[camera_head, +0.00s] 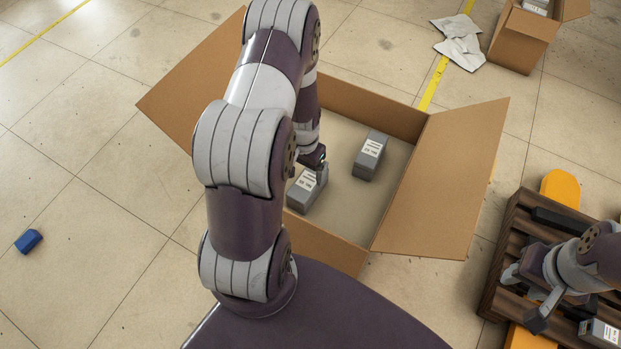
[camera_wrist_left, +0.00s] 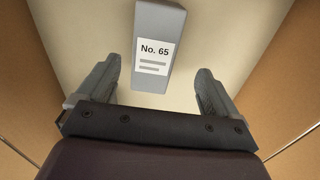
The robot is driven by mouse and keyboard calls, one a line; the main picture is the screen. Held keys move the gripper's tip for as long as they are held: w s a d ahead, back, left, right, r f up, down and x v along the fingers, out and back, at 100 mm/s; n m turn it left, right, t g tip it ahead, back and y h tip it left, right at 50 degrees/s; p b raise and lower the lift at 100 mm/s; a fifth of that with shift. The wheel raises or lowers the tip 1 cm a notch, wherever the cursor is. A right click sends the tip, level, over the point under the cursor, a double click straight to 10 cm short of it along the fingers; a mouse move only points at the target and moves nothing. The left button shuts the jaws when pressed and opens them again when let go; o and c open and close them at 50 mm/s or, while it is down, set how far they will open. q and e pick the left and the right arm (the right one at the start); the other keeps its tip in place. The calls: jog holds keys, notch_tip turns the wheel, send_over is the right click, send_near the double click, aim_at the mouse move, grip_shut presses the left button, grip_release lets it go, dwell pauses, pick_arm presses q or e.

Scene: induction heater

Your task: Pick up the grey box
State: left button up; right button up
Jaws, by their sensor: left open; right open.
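Two grey boxes with white labels lie inside the open cardboard box (camera_head: 466,150). The nearer grey box (camera_head: 301,198) is partly hidden by my left gripper (camera_head: 318,164). The farther grey box (camera_head: 369,157) stands clear to its right. In the left wrist view, a grey box (camera_wrist_left: 149,82) labelled "No. 65" lies ahead, between the lines of the two open fingers of my left gripper (camera_wrist_left: 158,68). Gaps show on both sides and nothing is gripped. My right gripper (camera_head: 525,297) is open and empty over the dark wooden pallet (camera_head: 500,265).
A small blue object (camera_head: 28,241) lies on the floor at left. Another cardboard box (camera_head: 520,42) and crumpled sheets (camera_head: 459,45) lie at the upper right. Another labelled grey box (camera_head: 600,333) is at the lower right corner. The cardboard walls surround my left gripper.

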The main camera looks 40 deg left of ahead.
aim_at(305, 180)
pick_arm(q)
notch_tip(305, 180, down, 5)
jog(key=shift+r+b, duration=0.1)
jog(key=shift+b, duration=0.45)
jog(key=f, duration=0.1)
jog(key=f+b, duration=0.1)
jog(key=f, duration=0.1)
jog(key=f+b, duration=0.1)
jog(key=f, duration=0.1)
jog(key=shift+w+d, duration=0.25)
jog(key=shift+d, duration=0.15)
pick_arm(e)
notch_tip(305, 180, down, 4)
jog(key=shift+f, duration=0.2)
pick_arm(q)
jog(key=shift+c, duration=1.2)
jog(key=c, duration=1.1)
